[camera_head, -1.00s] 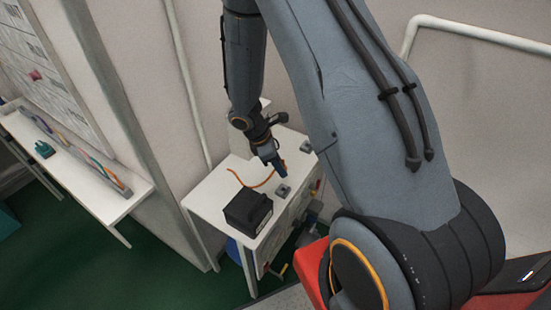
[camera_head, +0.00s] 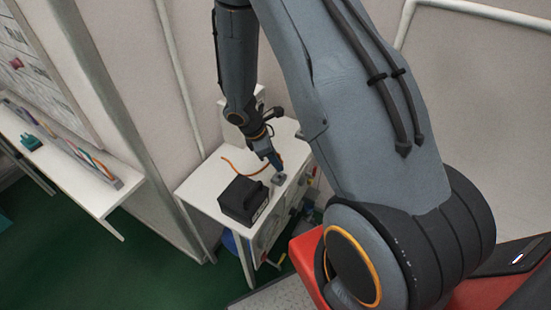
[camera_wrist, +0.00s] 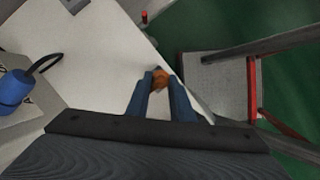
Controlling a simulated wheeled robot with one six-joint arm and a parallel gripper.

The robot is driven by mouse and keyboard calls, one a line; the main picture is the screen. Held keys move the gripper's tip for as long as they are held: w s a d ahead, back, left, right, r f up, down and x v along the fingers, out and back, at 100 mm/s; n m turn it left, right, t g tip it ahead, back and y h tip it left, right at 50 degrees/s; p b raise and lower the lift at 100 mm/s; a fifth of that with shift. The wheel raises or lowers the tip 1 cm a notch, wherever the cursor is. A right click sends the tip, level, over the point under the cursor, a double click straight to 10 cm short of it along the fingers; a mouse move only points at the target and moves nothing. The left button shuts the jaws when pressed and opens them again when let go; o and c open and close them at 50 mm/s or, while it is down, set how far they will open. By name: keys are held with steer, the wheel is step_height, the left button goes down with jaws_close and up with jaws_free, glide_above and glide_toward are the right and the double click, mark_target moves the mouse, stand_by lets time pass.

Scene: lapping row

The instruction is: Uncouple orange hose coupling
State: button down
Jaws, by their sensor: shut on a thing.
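My gripper (camera_head: 278,166) is low over the white table, its tips close to a small grey block (camera_head: 279,179) at the table's front edge. In the wrist view its two blue fingers (camera_wrist: 162,84) are shut on a small orange piece, the orange coupling (camera_wrist: 160,78). The orange hose (camera_head: 238,170) curves across the table top to the left of my gripper. In the head view the coupling is hidden behind the fingers. I cannot tell whether the coupling touches the block.
A black box (camera_head: 243,202) stands on the white table (camera_head: 200,189) to the left of the grey block. A blue cylinder (camera_wrist: 13,90) with a black loop is at left in the wrist view. A second white table (camera_head: 88,190) with a green item (camera_head: 31,141) is far left.

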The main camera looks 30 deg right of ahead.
steer(key=shift+f+b, duration=0.5)
steer(key=shift+f, duration=0.4)
steer(key=shift+f+b, duration=1.1)
steer(key=shift+f, duration=0.2)
stand_by(0.8)
steer(key=c, duration=1.5)
jaws_free()
steer(key=shift+o, duration=0.2)
steer(key=b+v, duration=0.1)
steer(key=v, duration=0.6)
steer(key=shift+r, duration=0.35)
steer(key=shift+a, duration=0.15)
